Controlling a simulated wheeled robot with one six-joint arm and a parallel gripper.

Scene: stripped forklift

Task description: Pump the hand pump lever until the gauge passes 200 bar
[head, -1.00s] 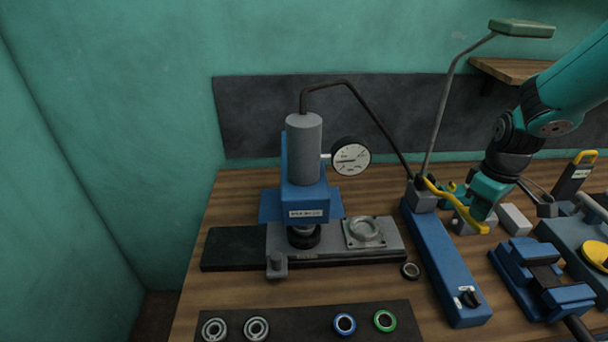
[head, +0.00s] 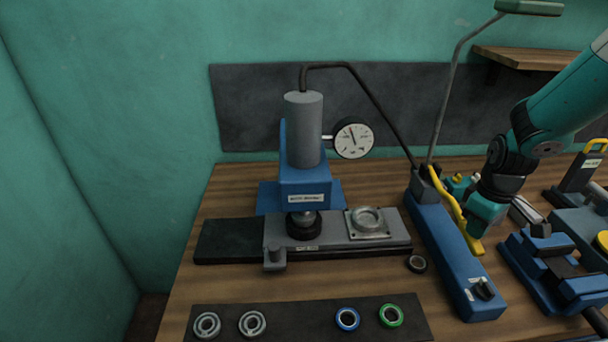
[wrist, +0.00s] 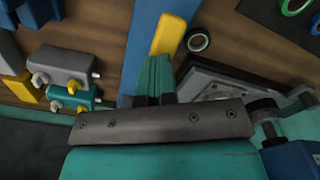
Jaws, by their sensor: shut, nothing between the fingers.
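The hand pump (head: 445,255) is a long blue body on the bench, right of the press. Its yellow lever (head: 448,200) slopes down along the pump's right side towards the front; its end also shows in the wrist view (wrist: 168,35). My gripper (head: 479,228) is shut and empty, at the lever's front part. In the wrist view its green fingers (wrist: 155,78) meet or overlap the lever; I cannot tell if they touch. The round white gauge (head: 353,138) is on the press; its needle points up and slightly left. The numbers are too small to read.
The blue press (head: 304,190) with its grey cylinder stands left. A black hose (head: 378,105) runs from it to the pump. A blue vise (head: 545,270) stands close right of the pump. Several rings lie on a dark mat (head: 290,318) in front.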

